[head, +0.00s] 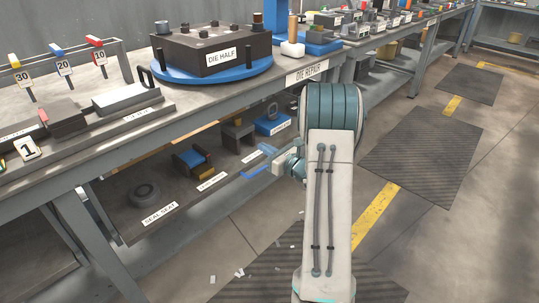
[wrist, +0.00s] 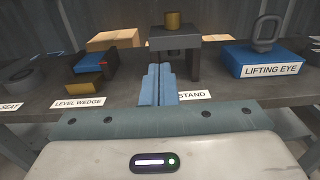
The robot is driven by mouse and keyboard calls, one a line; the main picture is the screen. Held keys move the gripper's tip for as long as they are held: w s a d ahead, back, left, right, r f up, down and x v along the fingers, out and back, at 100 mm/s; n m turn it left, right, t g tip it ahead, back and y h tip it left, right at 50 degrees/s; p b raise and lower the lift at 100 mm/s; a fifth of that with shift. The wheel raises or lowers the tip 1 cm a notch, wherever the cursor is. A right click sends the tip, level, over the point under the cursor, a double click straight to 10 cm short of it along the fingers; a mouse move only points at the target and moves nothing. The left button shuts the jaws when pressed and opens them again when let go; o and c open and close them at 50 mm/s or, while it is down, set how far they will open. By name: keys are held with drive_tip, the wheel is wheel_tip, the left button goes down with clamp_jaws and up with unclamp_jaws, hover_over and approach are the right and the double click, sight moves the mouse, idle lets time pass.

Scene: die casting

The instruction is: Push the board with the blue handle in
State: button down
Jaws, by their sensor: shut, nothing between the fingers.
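I cannot pick out a board with a blue handle for certain in either view. A tan, wood-coloured strip (head: 170,144) shows just under the bench top in the head view, with no handle visible on it. My gripper (head: 262,158) reaches from the right toward the lower shelf. Its blue fingers (wrist: 158,84) are together with nothing between them. In the wrist view they point over the shelf's front edge, between the LEVEL WEDGE and STAND labels, and cover part of the latter.
The dark lower shelf (head: 135,226) holds a seal seat (head: 145,194), a level wedge (head: 192,160), a stand (wrist: 188,44) and a blue lifting eye (wrist: 265,60). The bench top (head: 130,140) overhangs it. The floor on the right is clear.

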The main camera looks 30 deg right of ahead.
sight(240, 134)
drive_tip(key=b+x, duration=0.2)
drive_tip(key=x, duration=0.6)
drive_tip(key=shift+f, duration=0.2)
drive_tip(key=shift+w+a+r, duration=0.15)
drive_tip(key=shift+w+a, duration=0.1)
drive_tip(key=shift+w, duration=0.35)
